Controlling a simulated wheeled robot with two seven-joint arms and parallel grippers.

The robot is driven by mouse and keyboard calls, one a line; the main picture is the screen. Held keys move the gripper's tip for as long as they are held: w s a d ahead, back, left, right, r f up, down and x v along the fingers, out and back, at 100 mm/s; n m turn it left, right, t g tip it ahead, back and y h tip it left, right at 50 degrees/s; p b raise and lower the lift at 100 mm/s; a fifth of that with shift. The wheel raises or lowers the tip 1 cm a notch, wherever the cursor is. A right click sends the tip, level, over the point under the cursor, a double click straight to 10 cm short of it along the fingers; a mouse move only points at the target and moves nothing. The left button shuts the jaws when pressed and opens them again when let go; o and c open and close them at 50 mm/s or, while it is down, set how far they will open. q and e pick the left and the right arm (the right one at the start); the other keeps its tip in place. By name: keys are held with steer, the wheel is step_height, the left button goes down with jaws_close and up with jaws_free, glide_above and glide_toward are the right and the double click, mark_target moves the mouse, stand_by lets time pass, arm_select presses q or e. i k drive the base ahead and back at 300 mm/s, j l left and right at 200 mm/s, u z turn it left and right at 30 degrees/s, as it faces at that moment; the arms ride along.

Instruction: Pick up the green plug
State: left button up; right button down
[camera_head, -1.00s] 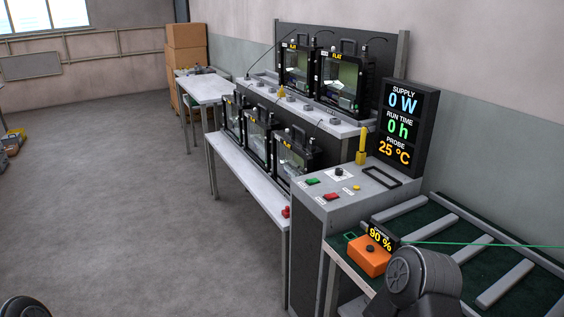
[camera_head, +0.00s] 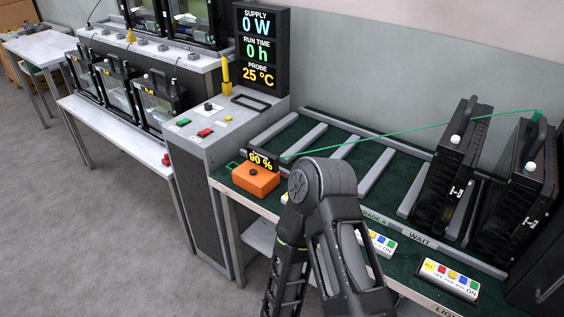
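A thin green cable (camera_head: 400,133) runs from beside the orange box (camera_head: 255,178) with the 90 % display to the top of the far-right black housing (camera_head: 519,185). A small green piece (camera_head: 538,113) shows at that upper end; it is too small to tell if it is the plug. A small green outline (camera_head: 233,165) lies left of the orange box. My arm, seemingly the right, rises in the foreground with its elbow in front of the bench; its gripper does not show. My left gripper is not in view.
The bench (camera_head: 292,128) has grey bars on a dark green top, with free slots in the middle. Another black housing (camera_head: 457,160) stands on the right. A grey control console (camera_head: 207,140) and display board (camera_head: 262,48) stand left. Button strips (camera_head: 449,277) line the front edge.

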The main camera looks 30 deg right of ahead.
mark_target(537, 114)
steer(key=z, duration=0.9)
